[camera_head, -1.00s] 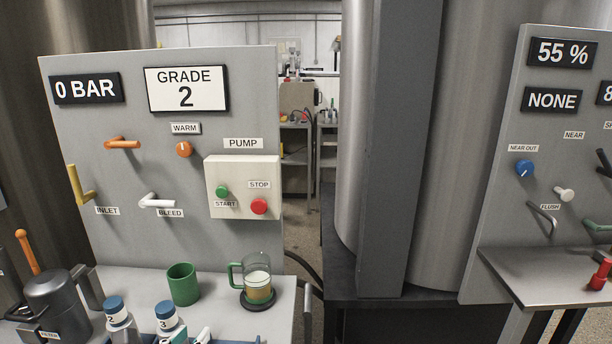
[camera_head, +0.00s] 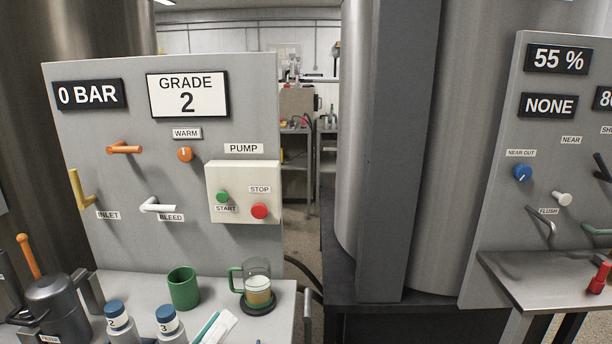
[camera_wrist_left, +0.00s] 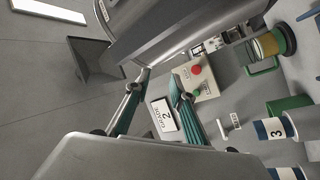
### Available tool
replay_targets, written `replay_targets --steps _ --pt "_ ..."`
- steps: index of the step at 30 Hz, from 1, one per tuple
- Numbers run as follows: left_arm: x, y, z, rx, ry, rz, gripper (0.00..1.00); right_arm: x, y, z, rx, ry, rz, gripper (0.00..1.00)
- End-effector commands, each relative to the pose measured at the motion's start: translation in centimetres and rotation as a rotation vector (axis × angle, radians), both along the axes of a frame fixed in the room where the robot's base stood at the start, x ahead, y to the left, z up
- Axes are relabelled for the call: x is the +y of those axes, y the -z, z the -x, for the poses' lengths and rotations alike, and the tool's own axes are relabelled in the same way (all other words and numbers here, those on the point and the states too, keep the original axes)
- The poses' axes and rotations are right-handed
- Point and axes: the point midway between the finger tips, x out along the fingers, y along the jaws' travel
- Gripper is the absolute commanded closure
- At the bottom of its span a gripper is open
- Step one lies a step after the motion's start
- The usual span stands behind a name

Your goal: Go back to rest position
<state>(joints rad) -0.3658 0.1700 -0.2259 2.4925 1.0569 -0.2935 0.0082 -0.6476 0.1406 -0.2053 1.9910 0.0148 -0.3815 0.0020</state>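My left gripper (camera_wrist_left: 155,84) shows in the left wrist view with its two teal-padded fingers apart and nothing between them. The pump panel stands beyond the fingers in that view, turned sideways, with the GRADE 2 display (camera_wrist_left: 163,116) and the red STOP button (camera_wrist_left: 196,70). I cannot make out the left gripper's fingers in the head view. My right gripper is in neither view.
The shelf below the panel (camera_head: 165,190) holds a green cup (camera_head: 183,288), a glass mug (camera_head: 257,285) on a dark coaster, bottles 2 (camera_head: 119,322) and 3 (camera_head: 169,322), a white strip (camera_head: 222,325) and a grey pot (camera_head: 55,305). A steel shelf (camera_head: 545,278) stands at right.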

Motion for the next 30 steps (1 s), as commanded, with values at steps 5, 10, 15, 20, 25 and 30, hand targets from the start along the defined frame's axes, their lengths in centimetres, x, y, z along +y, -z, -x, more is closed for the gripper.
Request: replay_targets --steps 5,10,15,20,25,30 --pt "-0.5 11.0 0.6 0.113 -0.020 -0.581 0.77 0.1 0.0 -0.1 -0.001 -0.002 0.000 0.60" --pt "4.6 21.2 2.5 0.293 -0.040 -1.091 0.77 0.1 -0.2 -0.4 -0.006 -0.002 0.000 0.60" --pt "10.9 26.7 5.1 0.462 -0.057 -1.433 0.77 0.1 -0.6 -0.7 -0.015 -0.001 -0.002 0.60" --pt "15.3 28.9 7.2 0.577 -0.068 -1.625 0.77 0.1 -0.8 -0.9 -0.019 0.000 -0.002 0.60" --pt "19.2 29.9 9.4 0.686 -0.077 -1.781 0.77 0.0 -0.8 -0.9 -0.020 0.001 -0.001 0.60" --pt "22.7 30.3 11.6 0.790 -0.085 -1.913 0.77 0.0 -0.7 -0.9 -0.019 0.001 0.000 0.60"
